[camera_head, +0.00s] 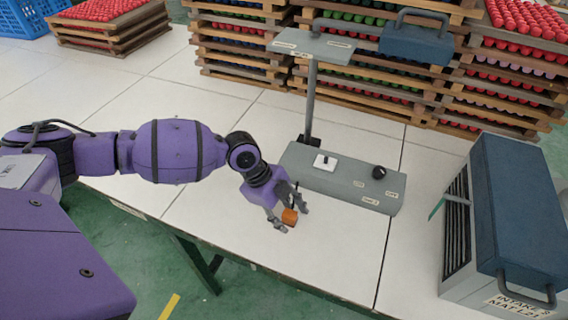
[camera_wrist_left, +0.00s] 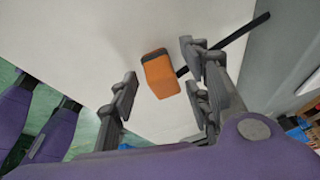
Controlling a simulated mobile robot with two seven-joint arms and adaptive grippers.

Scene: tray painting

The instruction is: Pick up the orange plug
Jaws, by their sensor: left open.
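The orange plug (camera_head: 289,216) is a small orange block with a dark end, low on the white table near its front edge. In the left wrist view the plug (camera_wrist_left: 160,74) lies ahead of and between the fingers, with a black cord running from behind it to the upper right. My left gripper (camera_head: 290,217) is open around or just above the plug. In the left wrist view its fingers (camera_wrist_left: 160,90) stand apart, with no clear contact on the plug. My right gripper is not in view.
A grey stand with a control base (camera_head: 340,180) is just behind the plug. A blue-topped machine (camera_head: 515,200) stands at the right. Stacked wooden trays (camera_head: 235,55) with coloured pieces line the back.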

